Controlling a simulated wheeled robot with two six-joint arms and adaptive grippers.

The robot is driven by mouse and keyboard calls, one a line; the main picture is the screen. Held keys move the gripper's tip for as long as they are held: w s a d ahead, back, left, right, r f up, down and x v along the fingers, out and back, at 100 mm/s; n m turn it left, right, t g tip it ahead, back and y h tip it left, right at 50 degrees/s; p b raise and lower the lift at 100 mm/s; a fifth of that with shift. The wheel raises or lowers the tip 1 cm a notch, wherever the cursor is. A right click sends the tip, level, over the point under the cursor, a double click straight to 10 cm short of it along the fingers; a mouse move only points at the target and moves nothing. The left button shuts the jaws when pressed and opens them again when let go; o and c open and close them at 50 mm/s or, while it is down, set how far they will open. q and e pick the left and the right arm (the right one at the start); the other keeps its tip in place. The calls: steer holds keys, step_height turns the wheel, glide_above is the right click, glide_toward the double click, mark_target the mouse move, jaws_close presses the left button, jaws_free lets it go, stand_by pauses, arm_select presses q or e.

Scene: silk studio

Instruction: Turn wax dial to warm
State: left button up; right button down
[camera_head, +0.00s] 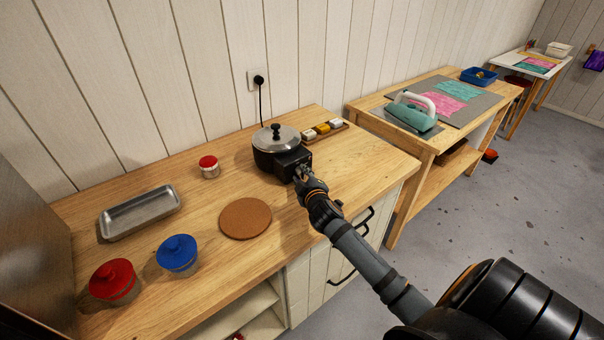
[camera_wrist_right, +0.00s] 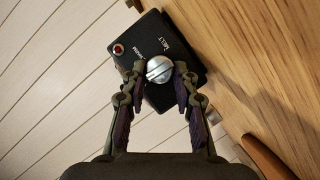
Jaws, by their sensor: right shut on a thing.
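The wax pot (camera_head: 264,152) is black with a silver lid and stands on the wooden counter by the wall. Its black control box (camera_head: 290,160) faces my right gripper (camera_head: 300,176). In the right wrist view the control box (camera_wrist_right: 150,35) carries a round silver dial (camera_wrist_right: 159,69) with a slot line, a red light and the labels "MELT" and "WARM". My right gripper (camera_wrist_right: 158,84) is shut on the dial, one finger on each side. The slot runs slanted; which label the dial is set to I cannot tell. My left gripper is not in view.
A small rack (camera_head: 325,131) of blocks lies right of the pot. A cord runs to the wall socket (camera_head: 258,79).

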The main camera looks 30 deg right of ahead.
steer(key=m+y+p, duration=0.1)
steer(key=p, duration=0.1)
steer(key=m+y+p, duration=0.1)
steer(key=p, duration=0.2)
steer(key=r+m+g+p, duration=0.1)
steer(key=m+p, duration=0.1)
steer(key=p, duration=0.1)
steer(key=shift+d+y, duration=0.3)
steer(key=shift+y, duration=0.1)
steer(key=shift+d+f+m+y+p, duration=0.15)
steer(key=shift+m+y+p, duration=0.25)
steer(key=shift+m+p, duration=0.2)
steer(key=shift+f+m+g+y, duration=0.15)
steer(key=shift+m+g+y, duration=0.15)
steer(key=shift+m+y, duration=0.2)
steer(key=shift+d+f+m+y+b, duration=0.1)
steer(key=shift+d+m+y+b, duration=0.05)
steer(key=shift+m+y+b, duration=0.85)
steer(key=shift+m+b, duration=0.1)
steer(key=shift+b, duration=0.3)
steer(key=c, duration=1)
jaws_free()
steer(key=shift+c, duration=0.2)
steer(key=shift+w, duration=0.1)
